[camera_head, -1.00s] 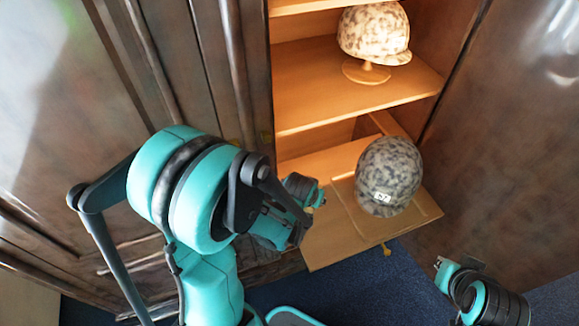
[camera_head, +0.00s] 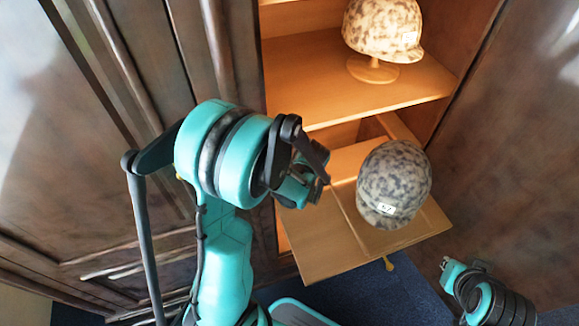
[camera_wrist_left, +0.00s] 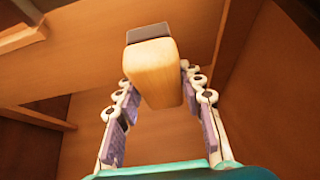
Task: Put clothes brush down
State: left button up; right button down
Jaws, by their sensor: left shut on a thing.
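The clothes brush (camera_wrist_left: 160,76) is a pale wooden block with a dark grey end in the left wrist view. My left gripper (camera_wrist_left: 156,84) is shut on it, with a finger on each side. In the head view my left arm reaches to the left side of the open cabinet, and its links hide the brush and most of the gripper there. My right gripper (camera_head: 451,272) is low at the right, outside the cabinet; its fingers are too small to read.
A mottled helmet (camera_head: 393,184) sits on the pulled-out lower board (camera_head: 318,243). Another helmet (camera_head: 383,28) rests on a wooden stand (camera_head: 373,69) on the shelf (camera_head: 346,91) above. Dark cabinet panels stand at both sides. Blue carpet (camera_head: 372,299) lies below.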

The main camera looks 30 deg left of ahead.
pick_arm(q)
jog(key=shift+w+a+f, duration=0.55)
jog(key=shift+w+a, duration=0.05)
jog(key=shift+a, duration=0.2)
jog(key=w+a+f+b, duration=0.1)
jog(key=w+a+f, duration=0.1)
jog(key=shift+w+a+f+b, duration=0.15)
jog(key=shift+a+f+b, duration=0.15)
jog(key=shift+a+b, duration=0.05)
jog(key=shift+r, duration=0.1)
jog(key=shift+d, duration=0.1)
jog(key=o, duration=1.3)
